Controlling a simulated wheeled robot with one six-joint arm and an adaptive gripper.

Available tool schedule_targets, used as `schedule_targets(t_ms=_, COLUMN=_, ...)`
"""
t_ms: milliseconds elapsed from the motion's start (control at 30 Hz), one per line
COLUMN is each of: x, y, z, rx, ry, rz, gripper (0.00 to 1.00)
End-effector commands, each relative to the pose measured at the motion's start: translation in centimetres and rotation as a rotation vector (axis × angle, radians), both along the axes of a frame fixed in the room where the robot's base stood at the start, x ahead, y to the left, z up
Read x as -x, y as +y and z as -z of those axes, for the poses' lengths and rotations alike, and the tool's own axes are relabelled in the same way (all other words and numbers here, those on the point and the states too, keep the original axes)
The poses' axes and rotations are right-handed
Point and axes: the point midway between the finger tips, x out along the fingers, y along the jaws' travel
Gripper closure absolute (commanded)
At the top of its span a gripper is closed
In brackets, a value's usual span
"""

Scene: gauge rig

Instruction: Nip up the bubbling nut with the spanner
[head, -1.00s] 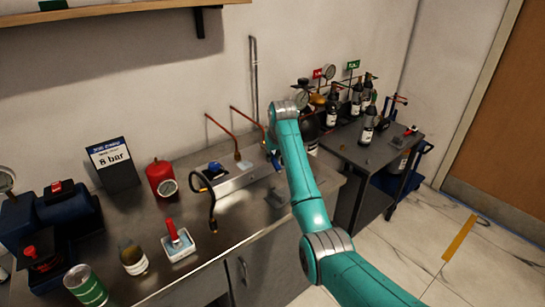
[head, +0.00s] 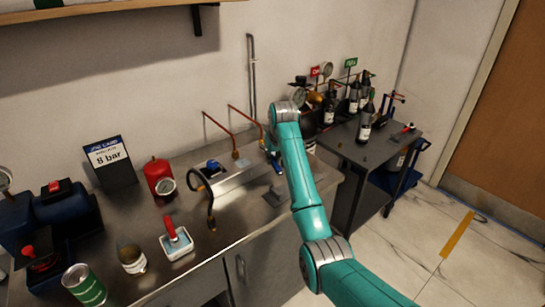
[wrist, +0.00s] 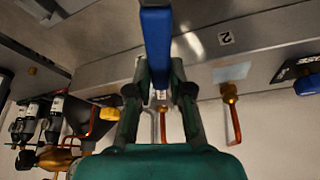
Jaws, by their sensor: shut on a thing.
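My gripper (wrist: 158,85) is shut on the blue-handled spanner (wrist: 156,38), which sticks out beyond the fingertips in the wrist view. In the head view a little of the blue spanner (head: 272,158) shows beside my arm, over the bench's back ledge. A brass nut (wrist: 163,101) on a copper pipe shows behind the fingers in the wrist view. Another brass nut (wrist: 229,91) on a copper pipe stands to its right, clear of the spanner. I cannot see bubbles on either nut, nor whether the spanner touches one.
Bottles (head: 364,125) crowd the side table to the right.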

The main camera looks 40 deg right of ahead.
Motion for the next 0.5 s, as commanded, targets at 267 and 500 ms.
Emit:
schedule_targets(t_ms=267, x=0.9, y=0.3, z=0.0, rx=0.000, ry=0.000, rz=0.000, gripper=1.00)
schedule_targets(t_ms=500, x=1.7, y=0.5, z=0.0, rx=0.000, ry=-0.001, rz=0.000, gripper=1.00)
